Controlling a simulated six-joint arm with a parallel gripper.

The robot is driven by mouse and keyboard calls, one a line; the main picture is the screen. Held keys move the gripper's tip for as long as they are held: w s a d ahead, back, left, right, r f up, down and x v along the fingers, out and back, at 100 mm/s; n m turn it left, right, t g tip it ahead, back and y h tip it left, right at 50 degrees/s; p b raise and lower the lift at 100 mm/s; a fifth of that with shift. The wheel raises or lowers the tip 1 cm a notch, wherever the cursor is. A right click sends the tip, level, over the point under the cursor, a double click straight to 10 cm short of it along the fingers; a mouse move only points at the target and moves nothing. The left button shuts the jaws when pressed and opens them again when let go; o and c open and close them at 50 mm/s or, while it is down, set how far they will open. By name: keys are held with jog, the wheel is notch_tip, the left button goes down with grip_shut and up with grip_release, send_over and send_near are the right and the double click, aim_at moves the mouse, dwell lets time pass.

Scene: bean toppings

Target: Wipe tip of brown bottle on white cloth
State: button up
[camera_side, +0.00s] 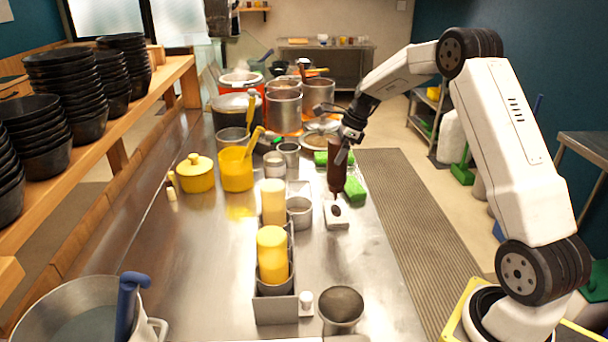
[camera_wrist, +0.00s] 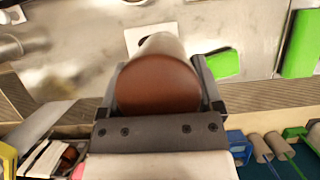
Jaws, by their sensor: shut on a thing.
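My gripper (camera_side: 343,146) is shut on a dark brown bottle (camera_side: 335,170) over the steel counter. In the side view the bottle hangs roughly upright with its narrow end down, right above the white cloth (camera_side: 336,222). A dark brown spot shows on the cloth. I cannot tell whether the tip touches the cloth. In the wrist view the bottle's broad brown end (camera_wrist: 158,88) fills the space between the fingers (camera_wrist: 160,98), and a corner of the white cloth (camera_wrist: 136,36) shows beyond it.
Green sponges (camera_side: 355,188) lie just behind the cloth. A small steel cup (camera_side: 299,211) and a metal holder (camera_side: 275,306) with yellow bottles (camera_side: 272,253) stand to the left. Steel pots (camera_side: 284,108) stand farther back.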

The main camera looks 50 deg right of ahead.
aim_at(337, 140)
jog(key=shift+r, duration=2.15)
